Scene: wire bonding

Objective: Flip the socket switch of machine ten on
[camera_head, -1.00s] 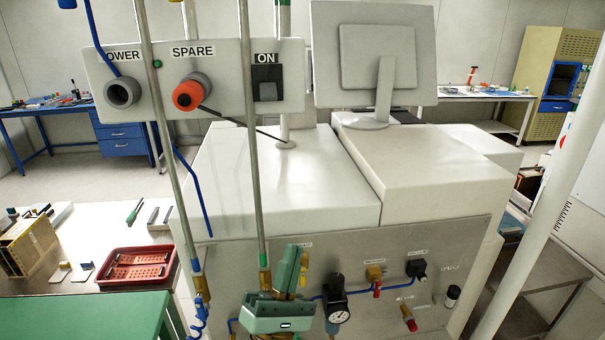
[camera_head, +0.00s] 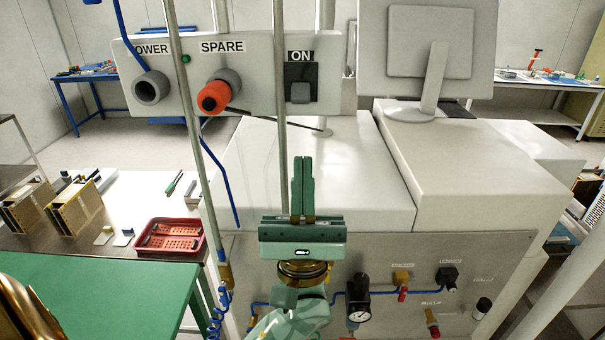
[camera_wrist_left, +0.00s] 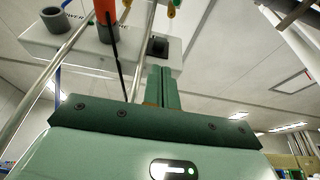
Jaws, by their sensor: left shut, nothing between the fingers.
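The socket panel (camera_head: 250,104) is a light grey box with POWER, SPARE and ON labels. The dark switch (camera_head: 300,85) sits under the ON label at its right end, its lower part a lighter grey block. The right gripper is not in view.
A grey POWER socket (camera_head: 151,87) and a red plug (camera_head: 214,96) with a black cable are left of the switch. Vertical metal pipes (camera_head: 281,130) pass close by. The white machine (camera_head: 300,170) with a monitor (camera_head: 428,50) stands behind. A red tray (camera_head: 170,238) lies on the bench.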

